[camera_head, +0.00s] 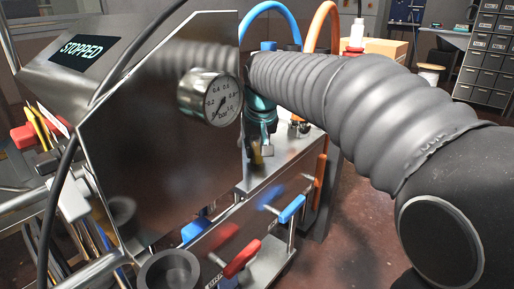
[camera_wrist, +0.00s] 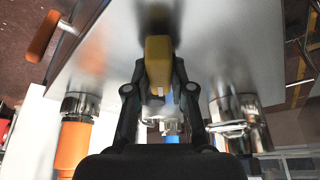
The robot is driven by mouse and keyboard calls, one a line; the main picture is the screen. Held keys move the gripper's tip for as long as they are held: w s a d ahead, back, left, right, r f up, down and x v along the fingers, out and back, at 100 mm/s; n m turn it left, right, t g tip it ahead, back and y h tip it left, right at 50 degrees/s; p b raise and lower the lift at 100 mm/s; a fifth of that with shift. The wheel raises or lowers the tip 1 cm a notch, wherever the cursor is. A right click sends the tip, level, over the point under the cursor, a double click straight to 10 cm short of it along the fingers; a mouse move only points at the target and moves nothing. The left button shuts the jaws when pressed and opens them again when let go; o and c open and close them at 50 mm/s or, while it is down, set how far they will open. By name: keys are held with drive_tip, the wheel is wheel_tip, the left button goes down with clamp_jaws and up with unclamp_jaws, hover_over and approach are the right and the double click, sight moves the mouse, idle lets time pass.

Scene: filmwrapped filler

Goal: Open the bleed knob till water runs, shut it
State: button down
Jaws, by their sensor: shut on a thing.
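My gripper (camera_wrist: 158,75) is shut on a yellow, block-shaped piece that looks like the bleed knob (camera_wrist: 158,55), with one dark finger on each side of it. In the head view my gripper (camera_head: 262,145) points down beside the steel panel, and a small yellow-brown part (camera_head: 257,157) shows at its fingertips. Much of the knob's surroundings is hidden by my arm and the panel. I see no running water in either view.
A pressure gauge (camera_head: 210,97) sits on the steel panel (camera_head: 165,140). A display (camera_head: 86,53) reads STOPPED. A red-handled valve (camera_head: 241,258) and a blue-handled valve (camera_head: 291,209) stand below, near a dark round cup (camera_head: 168,272). Blue and orange hoses rise behind.

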drive_tip(key=shift+s+f, duration=0.1)
drive_tip(key=c, duration=1)
unclamp_jaws()
drive_tip(key=a+v, duration=0.1)
drive_tip(key=v, duration=1.1)
drive_tip(key=shift+d, duration=0.45)
